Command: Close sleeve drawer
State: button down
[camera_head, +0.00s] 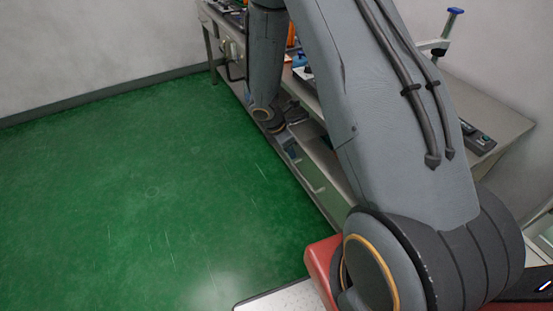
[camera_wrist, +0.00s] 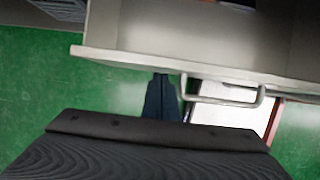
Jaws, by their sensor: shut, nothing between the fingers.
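The sleeve drawer (camera_wrist: 180,62) is light grey and fills the upper part of the wrist view. It stands open, and I look down into its tray. Its bar handle (camera_wrist: 222,98) sticks out from the front. My gripper (camera_wrist: 161,80) shows as dark blue fingers, closed together and empty, at the drawer's front edge, left of the handle. I cannot tell whether they touch the front. In the head view the drawer (camera_head: 322,182) is partly visible below the bench, and my arm hides much of it.
A grey workbench (camera_head: 490,100) runs along the wall, with a dark control box (camera_head: 478,140) and a blue-topped lever (camera_head: 455,11) on it. The green floor (camera_head: 150,190) left of the bench is clear. A dark object lies at the far end inside the drawer.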

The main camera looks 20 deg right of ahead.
jog(key=d, duration=0.4)
jog(key=w+d, duration=0.1)
jog(key=d, duration=0.7)
jog(key=shift+w, duration=0.2)
jog(key=shift+d, duration=0.15)
jog(key=shift+d+r, duration=0.1)
jog(key=shift+d, duration=0.1)
jog(key=shift+w+a, duration=0.1)
jog(key=shift+a, duration=0.5)
jog(key=a, duration=0.3)
jog(key=shift+s+a, duration=0.25)
jog(key=shift+a, duration=0.05)
jog(key=b+v, duration=0.1)
jog(key=v, duration=0.8)
jog(key=s+a+r+m+y, duration=0.2)
jog(key=s+a+r+m, duration=0.4)
jog(key=s+m, duration=0.3)
jog(key=s+a+r+m+y, duration=0.2)
jog(key=s+a+r+m, duration=0.4)
jog(key=s+m, duration=0.4)
jog(key=shift+s+a+r, duration=0.15)
jog(key=shift+a+r, duration=0.1)
jog(key=shift+a, duration=0.65)
